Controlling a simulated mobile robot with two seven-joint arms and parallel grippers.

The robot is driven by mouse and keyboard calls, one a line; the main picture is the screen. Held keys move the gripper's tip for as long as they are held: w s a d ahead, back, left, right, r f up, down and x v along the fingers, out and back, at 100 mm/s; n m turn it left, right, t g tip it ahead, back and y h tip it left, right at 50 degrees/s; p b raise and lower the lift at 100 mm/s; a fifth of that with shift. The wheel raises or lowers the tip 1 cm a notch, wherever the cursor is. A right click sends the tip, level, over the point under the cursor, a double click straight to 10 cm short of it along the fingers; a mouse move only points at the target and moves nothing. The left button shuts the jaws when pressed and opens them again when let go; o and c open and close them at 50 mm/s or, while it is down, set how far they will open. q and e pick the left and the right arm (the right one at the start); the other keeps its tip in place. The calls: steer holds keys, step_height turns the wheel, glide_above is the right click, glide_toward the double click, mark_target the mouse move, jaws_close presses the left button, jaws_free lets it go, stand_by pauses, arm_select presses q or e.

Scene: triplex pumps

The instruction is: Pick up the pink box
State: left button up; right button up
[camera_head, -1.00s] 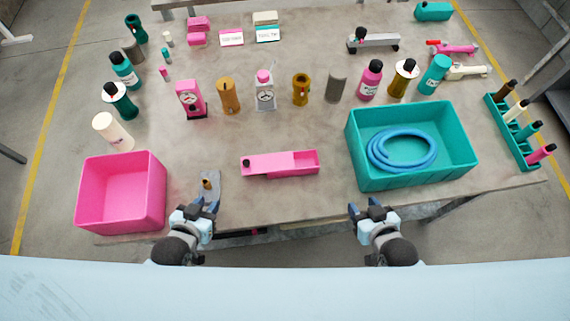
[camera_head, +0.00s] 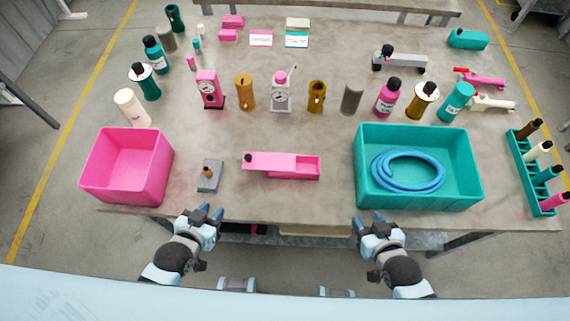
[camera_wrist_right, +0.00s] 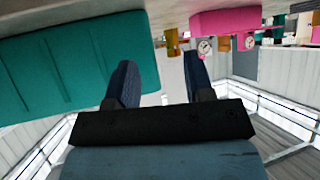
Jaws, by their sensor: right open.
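A pink open box (camera_head: 97,184) stands at the table's front left corner and looks empty. My left gripper (camera_head: 199,215) is open and empty in front of the table edge, to the right of and nearer than the large pink box. My right gripper (camera_head: 376,219) is open and empty in front of the teal bin (camera_head: 420,197). In the right wrist view my open fingers (camera_wrist_right: 161,80) have nothing between them, with the teal bin (camera_wrist_right: 75,62) at upper left.
A blue hose (camera_head: 408,170) lies coiled in the teal bin. A small grey block with a brass part (camera_head: 208,183) sits between the pink boxes. Bottles and gauges stand in a row behind. A teal rack (camera_head: 530,175) is at the right. Bare tabletop surrounds the pink tray.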

steer(key=shift+d, duration=0.25)
steer(key=o, duration=0.8)
steer(key=a+r+g+y, duration=0.2)
steer(key=a+r, duration=0.1)
steer(key=a+r+n+y, duration=0.1)
steer(key=shift+w+a+r+g, duration=0.3)
steer(key=shift+r+g, duration=0.1)
step_height(320, 180, up, 3)
steer(key=n+g+h, duration=0.6)
steer(key=n+g, duration=0.2)
steer(key=n, duration=0.6)
glide_above(302, 170)
steer(key=f, duration=0.6)
steer(key=shift+w+d+f, duration=0.1)
steer(key=shift+w+f, duration=0.15)
steer(key=shift+f, duration=0.1)
steer(key=shift+s+f, duration=0.15)
steer(key=shift+f, duration=1.15)
steer(key=shift+s+f, duration=0.1)
steer(key=shift+f, duration=1.2)
